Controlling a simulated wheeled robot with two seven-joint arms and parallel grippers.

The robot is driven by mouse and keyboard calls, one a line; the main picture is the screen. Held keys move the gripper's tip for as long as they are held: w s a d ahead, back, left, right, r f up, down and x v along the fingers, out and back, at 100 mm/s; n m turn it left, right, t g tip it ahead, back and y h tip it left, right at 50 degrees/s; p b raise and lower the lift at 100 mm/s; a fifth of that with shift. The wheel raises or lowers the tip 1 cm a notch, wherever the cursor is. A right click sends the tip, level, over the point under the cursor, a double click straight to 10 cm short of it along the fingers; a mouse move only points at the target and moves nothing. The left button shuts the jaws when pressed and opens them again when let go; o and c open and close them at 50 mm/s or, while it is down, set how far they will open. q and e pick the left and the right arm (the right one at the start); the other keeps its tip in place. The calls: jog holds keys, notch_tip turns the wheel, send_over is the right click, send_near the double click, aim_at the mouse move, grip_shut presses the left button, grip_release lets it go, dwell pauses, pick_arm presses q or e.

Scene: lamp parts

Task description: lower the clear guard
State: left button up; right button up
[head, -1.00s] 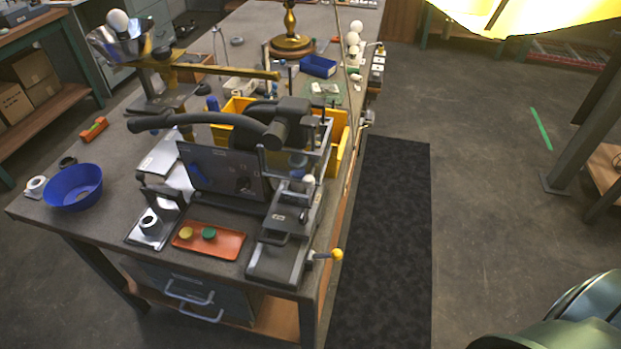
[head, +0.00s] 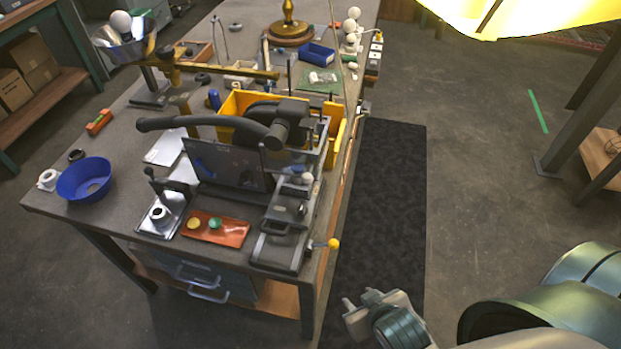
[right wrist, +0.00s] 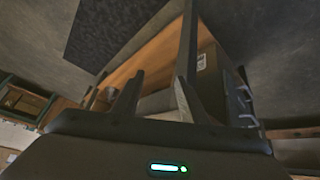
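The clear guard (head: 226,165) is a smoky see-through panel in the head view. It stands upright on the front side of a bench machine with a long dark lever (head: 205,122). My right gripper (head: 357,300) is low over the floor mat, in front and to the right of the bench, well apart from the guard. In the right wrist view its two fingers (right wrist: 158,98) are spread with nothing between them, and the bench's wooden shelf and leg show beyond. My left gripper is not in view.
A yellow-knobbed handle (head: 333,244) sticks out past the bench's right edge. A yellow bin (head: 236,103) is behind. The mat (head: 392,190) is clear.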

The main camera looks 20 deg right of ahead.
notch_tip(320, 180, up, 15)
jog(key=w+d+m+t+h, duration=0.1)
jog(key=w+m+t+h, duration=0.1)
jog(key=t, duration=0.5)
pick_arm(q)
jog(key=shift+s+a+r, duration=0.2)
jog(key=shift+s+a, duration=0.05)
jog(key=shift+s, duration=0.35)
pick_arm(e)
jog(key=a+r+n+t+y, duration=0.2)
jog(key=a+r+n+t, duration=0.1)
jog(key=a+r, duration=0.3)
notch_tip(320, 180, up, 3)
jog(key=shift+s+a+f+t, duration=0.1)
jog(key=shift+s+a+t, duration=0.3)
jog(key=shift+t, duration=0.2)
jog(key=shift+w+d, duration=0.1)
jog(key=p, duration=0.6)
send_near(309, 183)
jog(key=w, duration=0.7)
jog(key=shift+w+d, duration=0.25)
jog(key=shift+w, duration=0.85)
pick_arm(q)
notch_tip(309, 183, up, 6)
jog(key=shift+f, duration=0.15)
